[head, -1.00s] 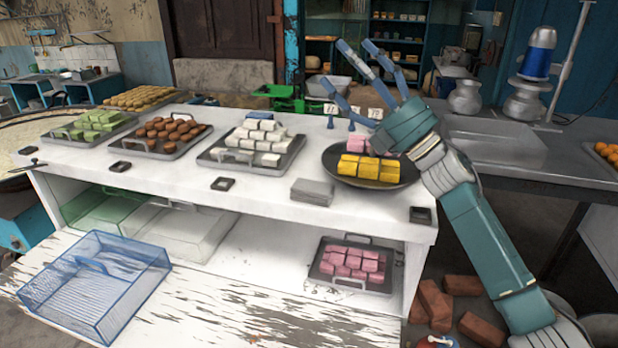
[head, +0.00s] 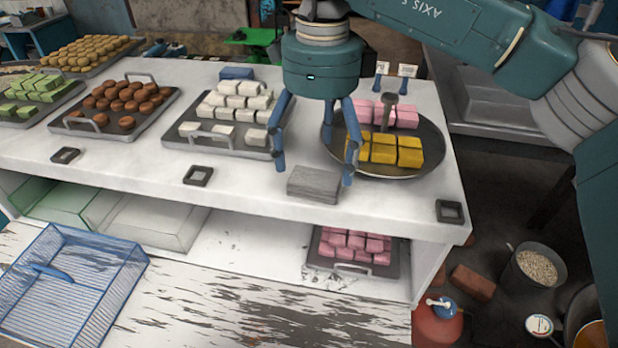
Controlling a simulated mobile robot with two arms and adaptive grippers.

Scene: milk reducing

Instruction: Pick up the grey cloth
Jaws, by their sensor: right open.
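The grey cloth (head: 314,184) is a folded, flat block lying on the white counter (head: 240,195) near its front edge, between the tray of white sweets and the round dark plate. My right gripper (head: 318,172) points down above the cloth, with its blue fingers spread on either side of it. It is open and holds nothing. I cannot tell exactly how far the fingertips are above the counter. My left gripper is not in view.
The round plate (head: 437,150) with yellow and pink sweets is close to the right finger. The tray of white sweets (head: 180,147) is to the left. A blue wire basket (head: 70,290) and a tray of pink sweets (head: 325,262) are lower down.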

